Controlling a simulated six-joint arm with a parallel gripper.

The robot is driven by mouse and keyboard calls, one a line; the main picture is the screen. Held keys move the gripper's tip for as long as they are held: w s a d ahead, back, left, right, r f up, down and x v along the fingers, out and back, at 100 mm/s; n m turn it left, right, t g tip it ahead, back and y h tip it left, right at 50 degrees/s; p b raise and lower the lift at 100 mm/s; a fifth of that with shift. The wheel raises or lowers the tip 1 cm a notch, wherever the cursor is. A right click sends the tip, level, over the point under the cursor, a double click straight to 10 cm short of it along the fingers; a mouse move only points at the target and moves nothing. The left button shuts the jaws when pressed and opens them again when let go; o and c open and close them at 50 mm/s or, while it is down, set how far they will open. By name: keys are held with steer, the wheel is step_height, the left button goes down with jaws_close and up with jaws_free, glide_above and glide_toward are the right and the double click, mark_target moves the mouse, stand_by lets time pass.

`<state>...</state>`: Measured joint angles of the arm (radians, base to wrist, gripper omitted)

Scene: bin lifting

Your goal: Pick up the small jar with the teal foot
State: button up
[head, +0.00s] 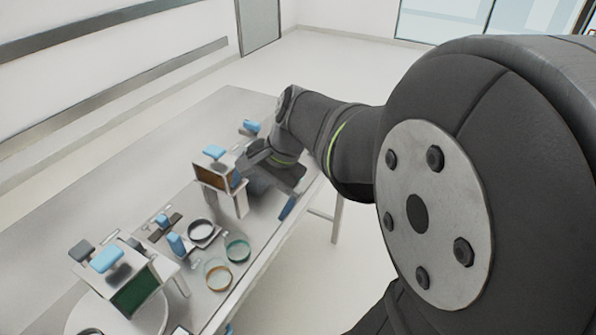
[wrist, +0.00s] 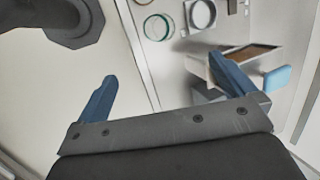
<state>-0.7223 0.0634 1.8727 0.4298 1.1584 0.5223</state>
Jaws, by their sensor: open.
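A small round clear jar (head: 238,250) with a teal ring around it stands on the bench in the head view. It also shows near the top of the wrist view (wrist: 156,28), seen from above. My gripper (head: 262,194) is beyond it in the head view, beside the box-like stand, and apart from the jar. In the wrist view, the two blue fingers of my gripper (wrist: 162,70) are spread wide with nothing held between them. The jar lies ahead of the fingertips there.
An orange-ringed jar (head: 217,276) stands close to the teal one, and a dark-ringed dish (head: 201,229) is on its other side. A box-like stand (head: 217,175) with a blue top is close to my gripper. A blue object (head: 176,244) and another stand (head: 134,297) are farther left.

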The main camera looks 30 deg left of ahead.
stand_by(0.3)
steer(key=c, duration=0.8)
steer(key=n+t+h, duration=0.2)
steer(key=n+h, duration=0.2)
steer(key=n, duration=1.2)
glide_above(234, 236)
step_height(234, 236, down, 12)
steer(key=shift+w, duration=0.15)
steer(key=shift+f, duration=2.6)
